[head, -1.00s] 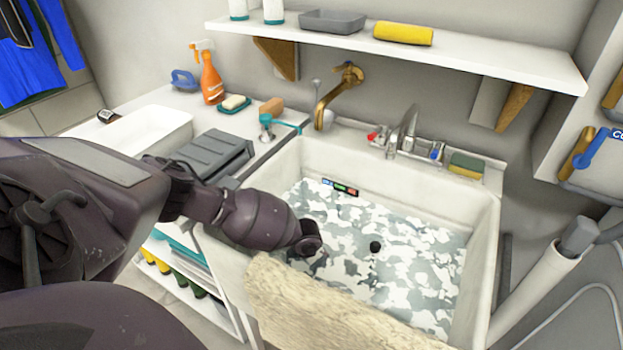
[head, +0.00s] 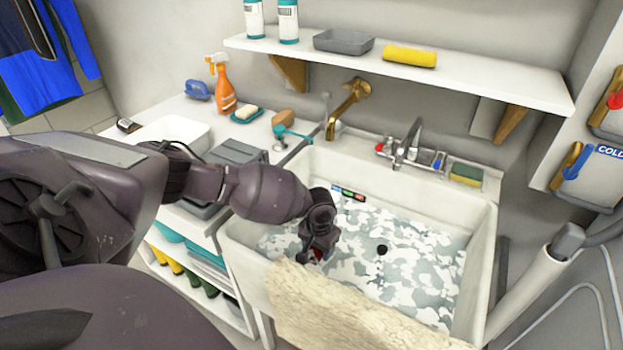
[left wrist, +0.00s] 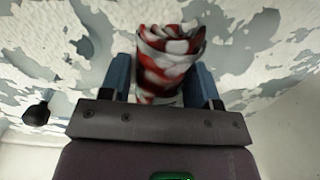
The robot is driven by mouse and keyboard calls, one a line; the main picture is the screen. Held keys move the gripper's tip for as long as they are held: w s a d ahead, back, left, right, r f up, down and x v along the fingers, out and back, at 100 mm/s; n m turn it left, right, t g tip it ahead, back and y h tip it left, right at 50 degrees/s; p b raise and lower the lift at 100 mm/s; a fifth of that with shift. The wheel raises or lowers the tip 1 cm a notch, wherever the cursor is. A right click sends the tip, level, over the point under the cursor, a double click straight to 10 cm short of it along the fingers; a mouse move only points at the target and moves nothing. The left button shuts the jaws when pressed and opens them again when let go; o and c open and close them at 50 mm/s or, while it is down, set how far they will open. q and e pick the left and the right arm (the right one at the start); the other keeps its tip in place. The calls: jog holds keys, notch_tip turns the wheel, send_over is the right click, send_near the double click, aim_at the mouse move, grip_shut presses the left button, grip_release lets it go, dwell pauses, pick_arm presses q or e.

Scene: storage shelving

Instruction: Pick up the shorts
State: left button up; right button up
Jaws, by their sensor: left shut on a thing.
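My left gripper (head: 312,256) is inside the white sink, near its front left part, pointing down. It is shut on a rolled or bunched red, white and dark cloth, which I take to be the shorts (left wrist: 170,65). In the left wrist view the cloth sits between the two blue fingers. In the head view only a small red patch of the shorts (head: 316,254) shows at the fingertips; the rest is hidden by the gripper. My right gripper is not in view.
The sink (head: 480,240) has a blotchy grey-white bottom and a dark drain plug (head: 382,250). A beige towel (head: 350,315) hangs over its front edge. A faucet (head: 408,145) stands behind, under a wall shelf (head: 480,78). A counter with several items lies left.

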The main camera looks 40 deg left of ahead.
pick_arm(q)
notch_tip(320, 180, up, 15)
jog(key=p, duration=0.3)
jog(key=shift+r+p, duration=0.2)
jog(key=shift+p, duration=0.2)
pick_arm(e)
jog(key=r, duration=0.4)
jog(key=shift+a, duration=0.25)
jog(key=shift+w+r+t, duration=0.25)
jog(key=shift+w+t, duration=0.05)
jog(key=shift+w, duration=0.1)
